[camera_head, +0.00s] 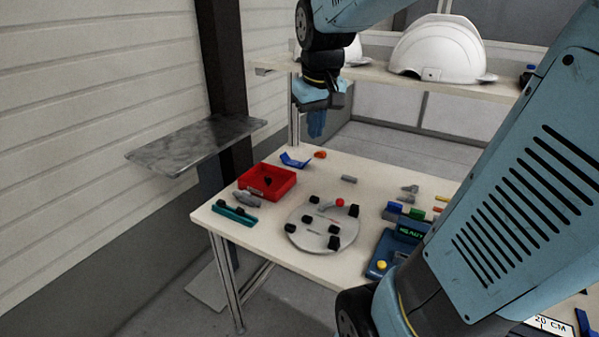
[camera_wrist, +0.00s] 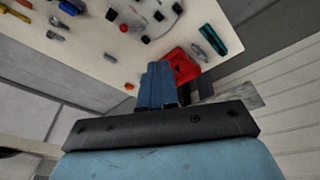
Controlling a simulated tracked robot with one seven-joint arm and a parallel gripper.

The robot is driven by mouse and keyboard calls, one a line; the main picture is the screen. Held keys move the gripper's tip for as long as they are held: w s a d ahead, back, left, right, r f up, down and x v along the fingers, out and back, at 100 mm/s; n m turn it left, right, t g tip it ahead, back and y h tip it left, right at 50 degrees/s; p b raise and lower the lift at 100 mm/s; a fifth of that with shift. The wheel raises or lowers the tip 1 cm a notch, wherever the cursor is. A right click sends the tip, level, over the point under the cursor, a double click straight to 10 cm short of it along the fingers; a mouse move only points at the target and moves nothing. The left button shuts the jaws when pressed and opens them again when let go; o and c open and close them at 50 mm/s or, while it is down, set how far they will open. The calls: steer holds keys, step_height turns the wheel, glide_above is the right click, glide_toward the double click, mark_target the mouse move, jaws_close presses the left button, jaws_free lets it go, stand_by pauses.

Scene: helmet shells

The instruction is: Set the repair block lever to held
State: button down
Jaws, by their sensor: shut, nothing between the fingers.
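The likely repair block is a round grey plate (camera_head: 305,236) with several black blocks on it, lying on the cream table. A short lever with a red knob (camera_head: 340,202) lies near its back edge; its setting cannot be read. In the wrist view the plate (camera_wrist: 165,22) is at the top, partly cut off, with a red knob (camera_wrist: 145,39) at its edge. My gripper (camera_head: 316,128) points down above the back left of the table, apart from the plate and lever. In the wrist view its blue fingers (camera_wrist: 158,78) are shut together and empty.
A red tray (camera_head: 267,192), a teal tool (camera_head: 235,214) and a blue bracket (camera_head: 295,160) lie at the left. A blue device with a lit display (camera_head: 410,234) stands right of the plate. White helmet shells (camera_head: 437,50) sit on the back shelf. A metal shelf (camera_head: 195,143) juts out at left.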

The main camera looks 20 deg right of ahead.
steer(key=w+d+f+n+g, duration=0.1)
steer(key=w+d+f+g, duration=0.2)
steer(key=w+d+f, duration=0.5)
steer(key=w+d+f+g, duration=0.2)
steer(key=w+d+f, duration=0.3)
steer(key=w+f, duration=0.5)
steer(key=shift+y, duration=0.3)
steer(key=s+f, duration=0.1)
steer(key=f, duration=0.2)
steer(key=s+f, duration=0.1)
steer(key=f, duration=0.2)
steer(key=s+d+f, duration=0.1)
steer(key=f, duration=0.3)
steer(key=shift+s+d+f, duration=0.1)
steer(key=shift+s+f, duration=0.3)
steer(key=shift+s, duration=0.45)
